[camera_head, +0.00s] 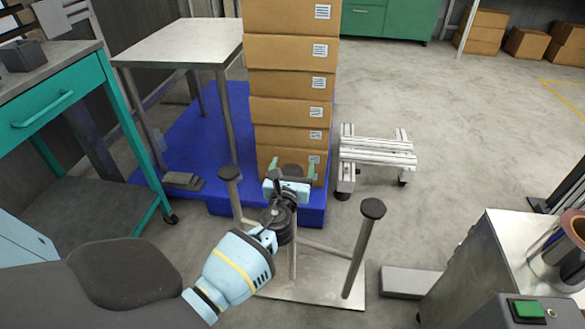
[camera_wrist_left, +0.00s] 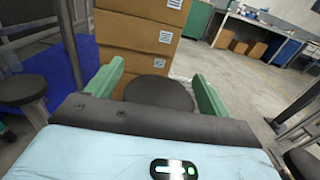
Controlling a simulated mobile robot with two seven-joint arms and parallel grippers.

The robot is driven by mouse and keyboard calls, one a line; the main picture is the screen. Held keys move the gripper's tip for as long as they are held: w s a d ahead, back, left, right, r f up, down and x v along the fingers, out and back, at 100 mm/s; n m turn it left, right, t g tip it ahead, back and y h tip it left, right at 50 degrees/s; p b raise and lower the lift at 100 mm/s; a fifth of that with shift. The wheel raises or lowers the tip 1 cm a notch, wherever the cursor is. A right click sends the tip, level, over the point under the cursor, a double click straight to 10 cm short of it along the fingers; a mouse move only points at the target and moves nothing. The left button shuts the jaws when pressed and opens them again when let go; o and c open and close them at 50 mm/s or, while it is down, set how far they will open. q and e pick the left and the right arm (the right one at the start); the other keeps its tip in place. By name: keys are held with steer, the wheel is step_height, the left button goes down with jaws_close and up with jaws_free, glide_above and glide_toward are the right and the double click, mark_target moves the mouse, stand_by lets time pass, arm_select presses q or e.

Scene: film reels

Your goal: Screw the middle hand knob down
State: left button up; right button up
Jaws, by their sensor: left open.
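Three dark round hand knobs stand on metal posts above a steel base plate (camera_head: 318,284). The middle hand knob (camera_head: 291,170) shows between the fingertips of my left gripper (camera_head: 291,168), and its post is partly hidden behind my gripper and wrist. In the left wrist view the middle knob (camera_wrist_left: 160,90) lies between the two green fingers, with gaps at both sides. My left gripper (camera_wrist_left: 156,84) is open and holds nothing. The left knob (camera_head: 229,173) and the right knob (camera_head: 372,208) stand to either side. My right gripper is not in view.
A stack of cardboard boxes (camera_head: 290,82) stands on a blue pallet (camera_head: 225,205) just behind the knobs. A small slatted metal step (camera_head: 376,152) is to its right. A green-framed bench (camera_head: 60,108) is at left, a metal cabinet (camera_head: 470,262) at right.

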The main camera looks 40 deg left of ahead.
arm_select(q)
steer(key=c, duration=1)
steer(key=shift+h, duration=0.3)
